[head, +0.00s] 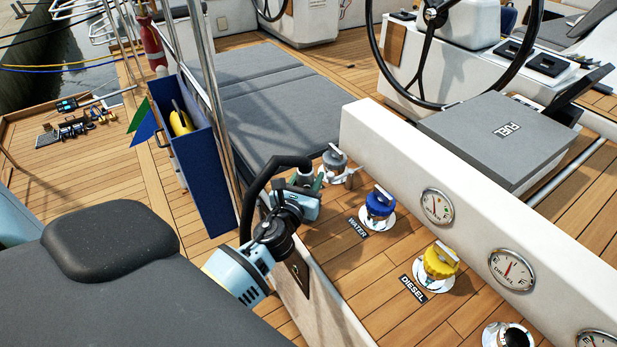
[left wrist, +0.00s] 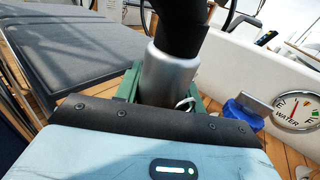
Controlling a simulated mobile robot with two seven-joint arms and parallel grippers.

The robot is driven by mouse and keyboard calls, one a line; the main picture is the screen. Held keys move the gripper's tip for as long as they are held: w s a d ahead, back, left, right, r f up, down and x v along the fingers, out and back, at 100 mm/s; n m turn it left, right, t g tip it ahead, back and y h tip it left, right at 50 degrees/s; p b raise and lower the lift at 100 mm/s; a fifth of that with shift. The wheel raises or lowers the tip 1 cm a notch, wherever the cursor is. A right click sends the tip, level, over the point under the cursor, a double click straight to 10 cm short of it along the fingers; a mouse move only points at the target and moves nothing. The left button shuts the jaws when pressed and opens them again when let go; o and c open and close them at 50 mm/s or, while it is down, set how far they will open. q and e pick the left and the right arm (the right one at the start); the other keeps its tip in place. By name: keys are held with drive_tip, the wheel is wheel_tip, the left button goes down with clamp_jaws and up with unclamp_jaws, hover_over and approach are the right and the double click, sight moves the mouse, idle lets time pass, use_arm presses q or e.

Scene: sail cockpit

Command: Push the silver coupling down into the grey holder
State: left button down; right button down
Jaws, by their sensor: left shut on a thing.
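My left gripper (head: 308,186) is shut on the silver coupling (left wrist: 168,76), which hangs at the end of a black hose (left wrist: 182,28). In the left wrist view the coupling stands between the green fingers, roughly upright. In the head view the coupling is mostly hidden by the gripper, and the hose (head: 246,195) loops over from the left. A grey capped fitting (head: 335,158) is just right of and beyond the gripper. I cannot make out the grey holder for certain, nor whether the coupling's lower end touches anything. My right gripper is not in view.
A blue-capped water filler (head: 379,203) and a yellow-capped diesel filler (head: 440,262) stand on the teak deck to the right. A white coaming with gauges (head: 437,206) runs behind them. A blue bin (head: 200,165) and steel rails are at the left.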

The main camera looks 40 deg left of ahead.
use_arm(q)
drive_tip(key=shift+f, duration=0.1)
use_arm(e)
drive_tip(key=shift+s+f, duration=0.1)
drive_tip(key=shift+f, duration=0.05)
use_arm(q)
drive_tip(key=c, duration=1.1)
unclamp_jaws()
drive_tip(key=shift+c, duration=0.2)
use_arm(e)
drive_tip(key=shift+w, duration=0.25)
use_arm(q)
drive_tip(key=shift+s, duration=0.35)
drive_tip(key=shift+v, duration=1.2)
drive_tip(key=v, duration=0.8)
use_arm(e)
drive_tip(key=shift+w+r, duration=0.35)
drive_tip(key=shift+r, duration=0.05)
